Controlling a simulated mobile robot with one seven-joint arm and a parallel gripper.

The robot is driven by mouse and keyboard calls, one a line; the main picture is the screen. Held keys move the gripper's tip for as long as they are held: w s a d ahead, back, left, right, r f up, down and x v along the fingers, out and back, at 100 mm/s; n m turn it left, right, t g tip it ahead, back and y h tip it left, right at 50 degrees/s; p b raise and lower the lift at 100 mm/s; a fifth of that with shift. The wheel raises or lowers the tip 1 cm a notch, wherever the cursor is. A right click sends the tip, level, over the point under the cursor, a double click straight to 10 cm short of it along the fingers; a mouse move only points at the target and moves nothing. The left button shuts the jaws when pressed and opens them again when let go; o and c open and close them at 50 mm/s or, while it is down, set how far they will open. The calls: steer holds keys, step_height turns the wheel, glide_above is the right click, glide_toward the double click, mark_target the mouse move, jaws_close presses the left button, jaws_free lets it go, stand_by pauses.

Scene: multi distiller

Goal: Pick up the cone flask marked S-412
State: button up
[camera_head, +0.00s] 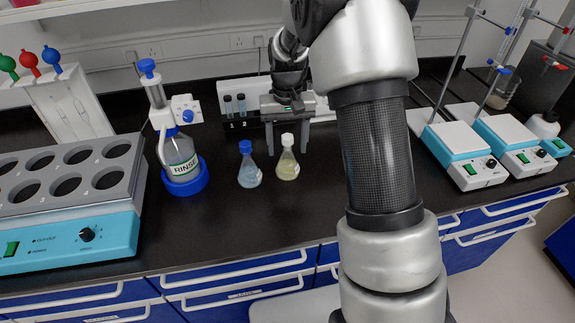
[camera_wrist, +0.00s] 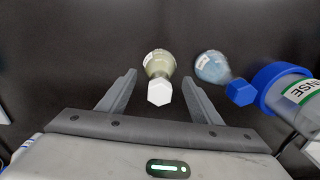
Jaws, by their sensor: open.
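Two cone flasks stand upright side by side on the black bench. One has a white stopper and pale yellow liquid (camera_head: 288,169); the other has a blue stopper and pale blue liquid (camera_head: 249,175). Their labels are too small to read, so I cannot tell which is S-412. My gripper (camera_head: 286,148) is open, fingers pointing down, just behind the white-stoppered flask. In the wrist view, my gripper (camera_wrist: 159,82) has the white stopper (camera_wrist: 159,93) in the gap between its fingers, with nothing gripped. The blue-stoppered flask (camera_wrist: 211,67) is outside the fingers, to the right.
A RINSE bottle with a blue base (camera_head: 184,178) stands left of the flasks. A teal heating block (camera_head: 70,205) is at far left. A small vial rack (camera_head: 234,122) is behind. Teal stirrers (camera_head: 463,155) with stands are at right. Bench in front of the flasks is clear.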

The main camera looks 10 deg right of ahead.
step_height(320, 180, down, 2)
steer(key=shift+f, duration=0.25)
jaws_close()
